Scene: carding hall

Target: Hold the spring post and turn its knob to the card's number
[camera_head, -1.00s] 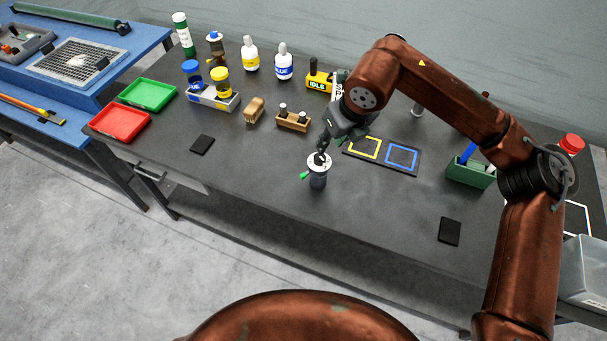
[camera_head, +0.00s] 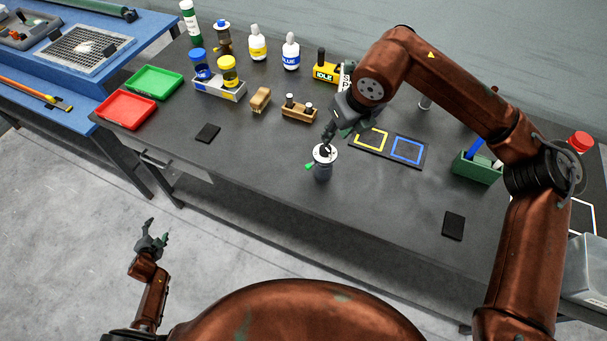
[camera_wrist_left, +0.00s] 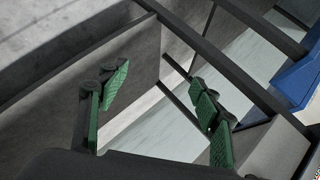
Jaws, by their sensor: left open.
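The spring post (camera_head: 323,171) stands upright on the dark bench near its front edge. It has a white round dial on top, a dark knob (camera_head: 325,150) and a green piece at its left side. My right gripper (camera_head: 328,142) is at the knob from behind; whether its fingers close on it is too small to tell. My left gripper (camera_head: 153,238) is open and empty, low in front of the bench and well left of the post. Its spread green pads show in the left wrist view (camera_wrist_left: 160,95). A white lettered card (camera_head: 345,76) is partly hidden behind my right wrist; I cannot read a number.
Red (camera_head: 126,110) and green (camera_head: 153,82) trays lie at the bench's left. A wooden block (camera_head: 260,98), a wooden holder (camera_head: 299,112) and bottles stand behind the post. A board with yellow and blue squares (camera_head: 390,148) lies to its right. The front bench strip is mostly clear.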

